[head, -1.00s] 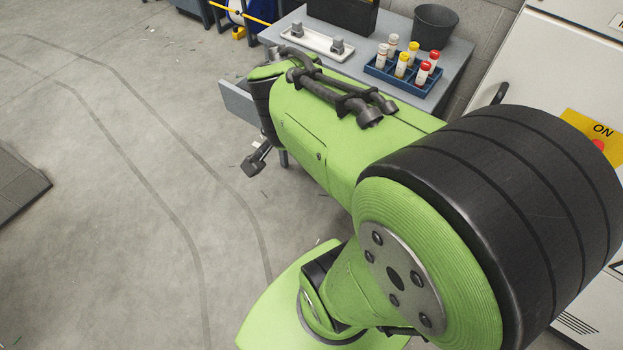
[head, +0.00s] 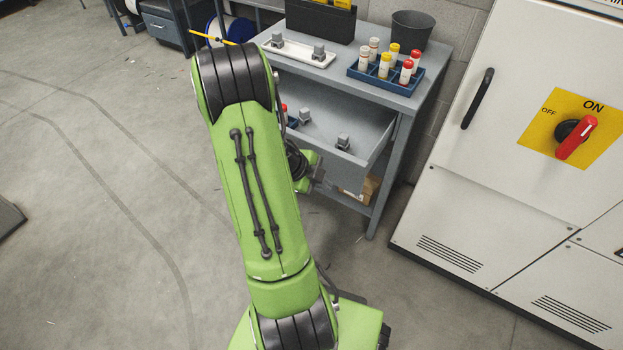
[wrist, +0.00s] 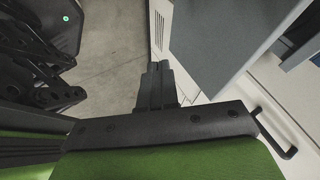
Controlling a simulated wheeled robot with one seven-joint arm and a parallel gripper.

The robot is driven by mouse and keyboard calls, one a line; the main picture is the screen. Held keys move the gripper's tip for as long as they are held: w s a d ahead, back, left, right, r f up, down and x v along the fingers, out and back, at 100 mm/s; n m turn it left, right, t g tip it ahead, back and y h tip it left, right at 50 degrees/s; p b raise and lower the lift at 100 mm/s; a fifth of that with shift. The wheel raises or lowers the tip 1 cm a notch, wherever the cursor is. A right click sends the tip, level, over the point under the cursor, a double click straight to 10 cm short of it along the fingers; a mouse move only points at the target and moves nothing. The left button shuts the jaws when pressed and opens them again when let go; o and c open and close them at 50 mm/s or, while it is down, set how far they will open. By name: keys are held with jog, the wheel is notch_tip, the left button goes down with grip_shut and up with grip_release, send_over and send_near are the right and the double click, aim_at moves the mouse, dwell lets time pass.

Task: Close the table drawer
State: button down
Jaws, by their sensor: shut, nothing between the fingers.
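The grey table drawer (head: 368,148) stands open under the tabletop in the head view, with its inside showing. Small grey blocks and a red-topped item lie in it. My arm hides its left part. My gripper (head: 318,176) is partly hidden behind my arm, low in front of the drawer's front panel; I cannot tell whether it touches. In the wrist view my gripper (wrist: 158,68) has its fingers together and empty. A grey panel (wrist: 222,40), perhaps the drawer front, is to their right, with a visible gap in the picture.
The grey table (head: 428,90) carries a blue rack (head: 357,71) of capped bottles, a white tray (head: 292,55) and a dark bin (head: 412,31). A white cabinet (head: 478,150) with a red switch stands at the right.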

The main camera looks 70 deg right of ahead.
aim_at(345, 181)
jog(key=shift+s+d+f, duration=0.3)
jog(key=shift+s+d, duration=0.05)
jog(key=shift+d, duration=0.45)
jog(key=shift+s+d+f, duration=0.3)
jog(key=shift+d, duration=0.5)
jog(key=shift+s+d+f, duration=0.3)
jog(key=shift+s+d, duration=0.05)
jog(key=shift+d, duration=0.45)
jog(key=shift+d, duration=0.15)
jog(key=s+d, duration=0.1)
jog(key=d, duration=0.5)
jog(key=s+d+b, duration=0.1)
jog(key=s+d, duration=0.1)
jog(key=d, duration=0.5)
jog(key=s+d, duration=0.1)
jog(key=d, duration=0.6)
jog(key=shift+s+d+b, duration=0.25)
jog(key=shift+s+b, duration=0.05)
